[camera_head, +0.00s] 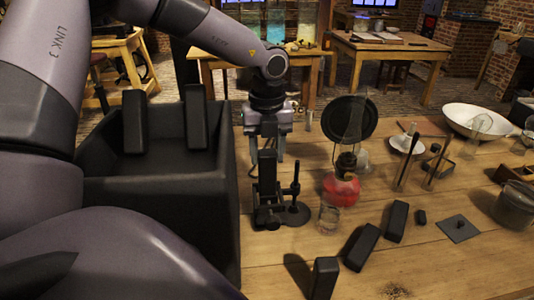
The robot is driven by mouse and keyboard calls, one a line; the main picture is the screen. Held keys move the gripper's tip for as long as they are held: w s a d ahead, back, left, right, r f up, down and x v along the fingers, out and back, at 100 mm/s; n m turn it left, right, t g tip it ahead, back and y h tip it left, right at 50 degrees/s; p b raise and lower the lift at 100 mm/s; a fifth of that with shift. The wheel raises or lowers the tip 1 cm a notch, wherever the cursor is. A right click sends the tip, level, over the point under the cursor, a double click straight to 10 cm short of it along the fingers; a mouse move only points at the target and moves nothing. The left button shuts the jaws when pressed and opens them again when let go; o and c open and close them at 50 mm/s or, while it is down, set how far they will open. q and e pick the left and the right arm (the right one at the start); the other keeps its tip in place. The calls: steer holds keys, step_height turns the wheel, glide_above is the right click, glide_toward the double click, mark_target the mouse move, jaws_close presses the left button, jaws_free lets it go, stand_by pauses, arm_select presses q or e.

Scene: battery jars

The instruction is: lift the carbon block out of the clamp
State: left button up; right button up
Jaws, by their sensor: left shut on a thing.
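The dark carbon block (267,170) stands upright at the black clamp (270,213) on the wooden table, left of the red lamp. The clamp has a round foot and a thin upright post on its right. My left gripper (267,152) points straight down over the block, with its fingers on either side of the block's top, and is shut on it. The block's lower end is at the clamp's dark base, and I cannot tell whether it is free of the jaws. My right gripper is not in view.
A red oil lamp (341,188) and a glass (329,217) stand right of the clamp. Several dark blocks (361,246) lie or stand nearer. A large black box (165,205) with blocks in it stands left. A small square plate (458,228) lies right.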

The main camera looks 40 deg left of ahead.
arm_select(q)
steer(key=shift+r+p, duration=0.95)
steer(key=shift+r, duration=1.35)
